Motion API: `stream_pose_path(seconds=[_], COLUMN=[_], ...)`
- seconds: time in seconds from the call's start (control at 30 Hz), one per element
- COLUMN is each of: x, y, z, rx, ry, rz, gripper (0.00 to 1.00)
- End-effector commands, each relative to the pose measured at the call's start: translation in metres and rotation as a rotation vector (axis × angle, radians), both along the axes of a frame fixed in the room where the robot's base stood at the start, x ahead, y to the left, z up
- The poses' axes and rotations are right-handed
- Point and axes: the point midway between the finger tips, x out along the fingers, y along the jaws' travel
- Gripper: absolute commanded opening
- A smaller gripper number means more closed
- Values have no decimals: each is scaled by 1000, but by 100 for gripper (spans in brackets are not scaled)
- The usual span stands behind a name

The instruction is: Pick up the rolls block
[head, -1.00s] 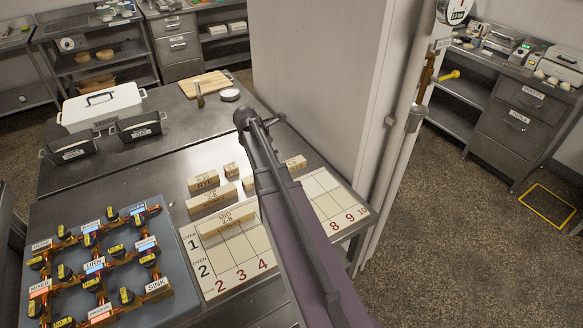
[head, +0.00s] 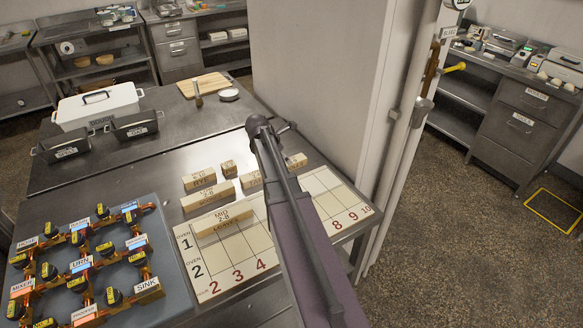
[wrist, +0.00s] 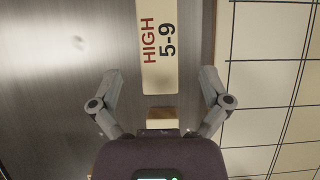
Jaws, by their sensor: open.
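Several pale wooden blocks lie on the steel table. I cannot read the word "rolls" on any of them. In the wrist view, a block (wrist: 159,50) marked "HIGH 5-9" lies lengthwise ahead of my gripper (wrist: 160,80). My gripper is open and empty, its fingers spread to either side of that block's lower end. A small wooden face (wrist: 162,115) shows between the fingers, partly hidden by the gripper body.
The numbered oven board (head: 243,272) covers the table's near side. A panel (head: 171,310) of labelled valves stands at left. A white lidded box (head: 97,107) and dark tins (head: 135,127) sit behind. A white wall column (head: 325,80) rises at the table's right.

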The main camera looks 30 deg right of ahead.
Motion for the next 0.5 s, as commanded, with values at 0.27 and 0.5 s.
stream_pose_path(seconds=[0.27, 0.5], x=[0, 0], y=[0, -4], z=[0, -5], rx=[0, 0], ry=[0, 0], rz=[0, -1], gripper=[97, 97])
